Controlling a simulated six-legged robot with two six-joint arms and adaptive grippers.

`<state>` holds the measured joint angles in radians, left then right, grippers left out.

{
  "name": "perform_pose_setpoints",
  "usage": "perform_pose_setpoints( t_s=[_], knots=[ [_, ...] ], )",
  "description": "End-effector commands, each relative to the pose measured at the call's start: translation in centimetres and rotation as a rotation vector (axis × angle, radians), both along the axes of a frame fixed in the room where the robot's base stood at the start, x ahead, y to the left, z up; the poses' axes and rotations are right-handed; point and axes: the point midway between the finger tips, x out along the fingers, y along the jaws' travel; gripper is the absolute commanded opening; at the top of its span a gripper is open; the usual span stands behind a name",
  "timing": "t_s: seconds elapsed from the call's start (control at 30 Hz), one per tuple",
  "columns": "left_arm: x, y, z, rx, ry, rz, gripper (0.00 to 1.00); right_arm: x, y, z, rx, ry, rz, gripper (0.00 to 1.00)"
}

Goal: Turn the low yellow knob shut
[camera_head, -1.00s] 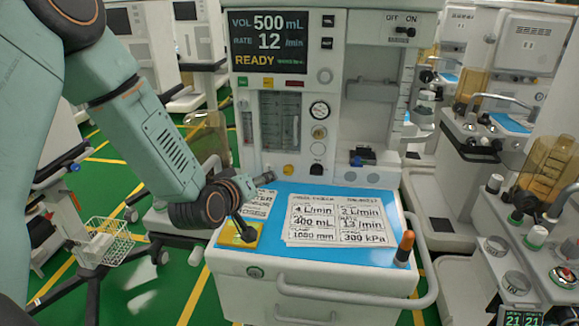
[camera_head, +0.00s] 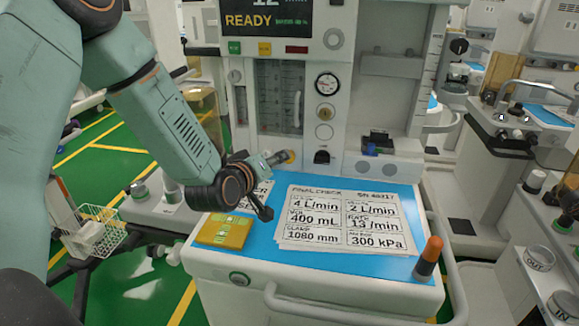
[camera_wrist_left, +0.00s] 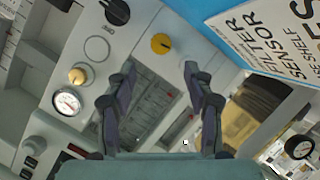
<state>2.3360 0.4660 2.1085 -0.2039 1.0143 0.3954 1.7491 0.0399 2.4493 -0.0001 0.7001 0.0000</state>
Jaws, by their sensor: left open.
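The low yellow knob (camera_head: 291,156) sits on the lower front panel of the anaesthesia machine, below the flow tubes. In the wrist view the yellow knob (camera_wrist_left: 160,43) lies ahead of the fingertips, roughly midway between them, with a dark pointer mark on its face. My left gripper (camera_head: 272,184) is open and empty, just in front of the panel and above the blue worktop. The wrist view shows its two dark fingers (camera_wrist_left: 160,73) spread apart, with the knob beyond them and not touched. In the head view a finger partly overlaps the knob's left side. My right gripper is not in view.
The blue worktop (camera_head: 277,251) holds a printed check sheet (camera_head: 345,219), a yellow pad (camera_head: 224,231) and an orange-tipped post (camera_head: 429,257). A round gauge (camera_head: 327,83) and a black knob (camera_head: 322,157) are on the panel. A second machine stands at the right.

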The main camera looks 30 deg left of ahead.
Motion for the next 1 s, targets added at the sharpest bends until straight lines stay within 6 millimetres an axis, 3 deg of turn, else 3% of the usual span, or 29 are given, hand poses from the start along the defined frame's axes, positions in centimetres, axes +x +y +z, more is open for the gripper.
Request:
perform_pose_setpoints(
  t_s=[0.27, 0.7, 1.0],
  knots=[
    [0.3, 0.1, -1.1, 0.003, -0.001, -0.001, 0.52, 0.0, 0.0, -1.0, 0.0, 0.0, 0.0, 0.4],
    [5.8, 0.3, -2.9, 0.003, -0.001, -0.001, 0.52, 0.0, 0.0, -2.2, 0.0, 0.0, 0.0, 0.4],
    [7.0, 0.2, -3.1, 0.001, -0.001, -0.001, 0.52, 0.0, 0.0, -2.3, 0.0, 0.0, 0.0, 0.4]
  ],
)
